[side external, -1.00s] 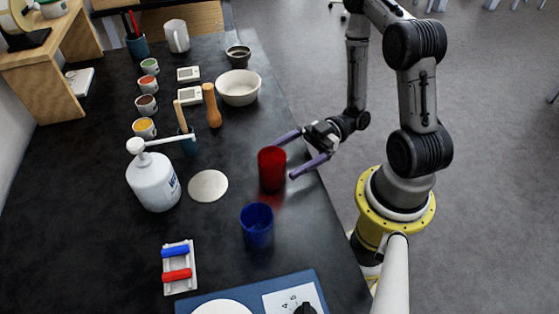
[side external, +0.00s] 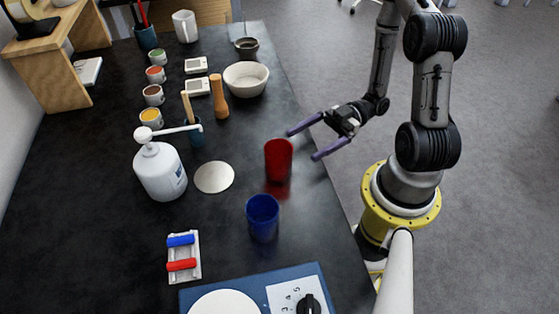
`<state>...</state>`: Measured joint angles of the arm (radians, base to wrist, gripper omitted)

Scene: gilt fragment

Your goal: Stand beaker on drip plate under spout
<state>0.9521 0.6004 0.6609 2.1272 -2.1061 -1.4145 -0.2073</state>
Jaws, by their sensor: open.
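A red beaker (side external: 279,160) stands upright near the table's right edge. A blue beaker (side external: 263,218) stands upright in front of it. The drip plate (side external: 214,177), a flat pale disc, lies bare left of the red beaker. The white pump bottle (side external: 160,172) stands left of the plate. Its spout (side external: 182,130) points right, with its tip behind the plate in the picture. My gripper (side external: 303,144) is open and empty, right of the red beaker, with its purple fingers pointing toward it. The fingers look clear of the beaker.
A wooden pestle (side external: 220,98), white bowl (side external: 246,79) and several paint cups (side external: 152,95) stand farther back. A roller rack (side external: 183,256) and a blue device with a dial (side external: 290,292) lie in front.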

